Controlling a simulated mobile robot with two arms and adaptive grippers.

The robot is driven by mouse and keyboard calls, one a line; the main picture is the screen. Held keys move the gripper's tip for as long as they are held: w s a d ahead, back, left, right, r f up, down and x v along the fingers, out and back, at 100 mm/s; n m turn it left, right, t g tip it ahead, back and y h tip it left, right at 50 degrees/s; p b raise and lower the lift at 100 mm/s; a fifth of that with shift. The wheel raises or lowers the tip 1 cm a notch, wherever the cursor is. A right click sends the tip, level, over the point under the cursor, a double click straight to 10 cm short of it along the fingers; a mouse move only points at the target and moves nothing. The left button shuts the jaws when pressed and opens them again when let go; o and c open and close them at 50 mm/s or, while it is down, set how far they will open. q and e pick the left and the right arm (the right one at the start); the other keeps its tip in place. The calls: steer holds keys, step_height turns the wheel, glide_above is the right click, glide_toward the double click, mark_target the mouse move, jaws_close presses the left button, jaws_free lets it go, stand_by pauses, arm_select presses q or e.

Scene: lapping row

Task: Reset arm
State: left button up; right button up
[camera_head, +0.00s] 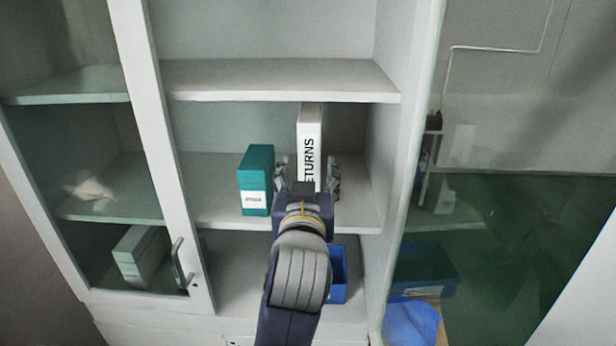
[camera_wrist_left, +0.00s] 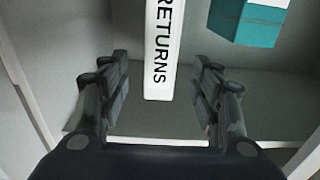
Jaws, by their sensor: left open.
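A white binder (camera_head: 310,140) with RETURNS on its spine stands upright on the middle shelf of the cabinet. My left gripper (camera_head: 308,178) is open in front of it, with one finger to each side of the spine. In the left wrist view the binder (camera_wrist_left: 163,45) shows between the open fingers (camera_wrist_left: 162,92), with a gap on both sides. I cannot tell how far the fingertips reach along its sides. My right gripper is in neither view.
A teal box (camera_head: 256,180) with a white label stands just left of the gripper on the same shelf (camera_head: 215,215). A blue bin (camera_head: 338,275) sits on the lower shelf, partly behind my arm. The left glass door has a handle (camera_head: 180,262). The upper shelf (camera_head: 280,80) is bare.

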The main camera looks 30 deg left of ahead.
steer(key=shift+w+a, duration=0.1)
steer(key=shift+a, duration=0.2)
